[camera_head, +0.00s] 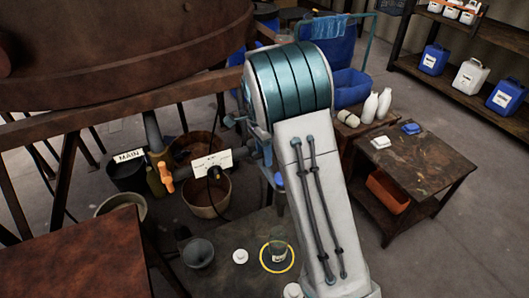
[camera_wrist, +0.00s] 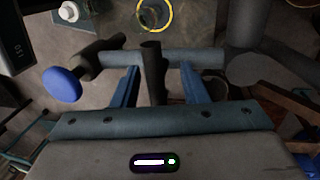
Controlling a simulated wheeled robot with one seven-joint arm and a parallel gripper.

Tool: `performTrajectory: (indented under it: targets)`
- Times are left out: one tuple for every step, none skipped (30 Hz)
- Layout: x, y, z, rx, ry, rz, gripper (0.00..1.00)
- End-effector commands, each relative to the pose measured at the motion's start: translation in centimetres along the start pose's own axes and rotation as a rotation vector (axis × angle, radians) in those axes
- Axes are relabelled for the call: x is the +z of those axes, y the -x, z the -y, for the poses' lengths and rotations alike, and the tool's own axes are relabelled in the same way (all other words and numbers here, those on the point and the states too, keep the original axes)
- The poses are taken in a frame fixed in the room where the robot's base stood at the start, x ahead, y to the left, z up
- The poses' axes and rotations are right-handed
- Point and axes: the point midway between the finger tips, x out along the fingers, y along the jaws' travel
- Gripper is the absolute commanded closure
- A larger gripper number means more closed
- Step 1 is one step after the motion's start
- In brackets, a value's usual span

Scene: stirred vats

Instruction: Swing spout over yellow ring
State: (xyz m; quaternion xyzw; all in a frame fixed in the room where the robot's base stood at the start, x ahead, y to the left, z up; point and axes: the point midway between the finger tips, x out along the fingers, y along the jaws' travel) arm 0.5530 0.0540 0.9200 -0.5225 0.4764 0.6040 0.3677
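The yellow ring (camera_head: 263,262) lies on the dark low table, with a clear jar (camera_head: 278,243) standing in it. In the wrist view the yellow ring (camera_wrist: 139,22) is at the top edge, beyond my fingers. My gripper (camera_wrist: 159,72) is open, its two blue fingers apart. A dark upright tube (camera_wrist: 152,75), apparently part of the spout, stands between the fingers with a gap on each side. A grey-blue crosswise pipe (camera_wrist: 190,58) runs just past the fingertips, and a blue knob (camera_wrist: 62,85) is at its left. In the head view my arm hides most of the gripper.
The large rusty vat (camera_head: 120,50) fills the upper left. A side table (camera_head: 415,165) stands right.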

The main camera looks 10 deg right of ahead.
Motion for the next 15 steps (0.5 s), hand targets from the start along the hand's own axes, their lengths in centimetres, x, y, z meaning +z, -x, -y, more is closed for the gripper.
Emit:
performTrajectory:
  targets:
    - [0.0, 0.0, 0.0, 0.001, 0.000, 0.000, 0.60]
    - [0.0, 0.0, 0.0, 0.001, 0.000, 0.000, 0.60]
    - [0.0, 0.1, 0.0, 0.001, 0.000, 0.000, 0.60]
    - [0.0, 0.3, 0.0, 0.000, 0.000, 0.000, 0.60]
    - [0.0, 0.5, 0.0, 0.000, 0.000, 0.000, 0.60]
    - [0.0, 1.0, 0.0, 0.000, 0.000, 0.000, 0.60]
    - [0.0, 1.4, 0.0, -0.001, 0.000, 0.000, 0.60]
    - [0.0, 1.8, 0.0, -0.002, 0.000, -0.001, 0.60]
    - [0.0, 2.6, 0.1, -0.002, 0.000, -0.001, 0.60]
    - [0.0, 3.2, 0.1, -0.003, 0.001, -0.001, 0.60]
    - [0.0, 3.9, 0.1, -0.003, 0.001, 0.000, 0.60]
    - [0.0, 4.8, 0.1, -0.003, 0.001, 0.000, 0.60]
    - [0.0, 5.6, 0.1, -0.005, 0.001, -0.001, 0.60]
    - [0.0, 6.3, 0.1, -0.004, 0.001, 0.000, 0.60]
    - [0.0, 7.3, 0.1, -0.004, 0.001, -0.001, 0.60]
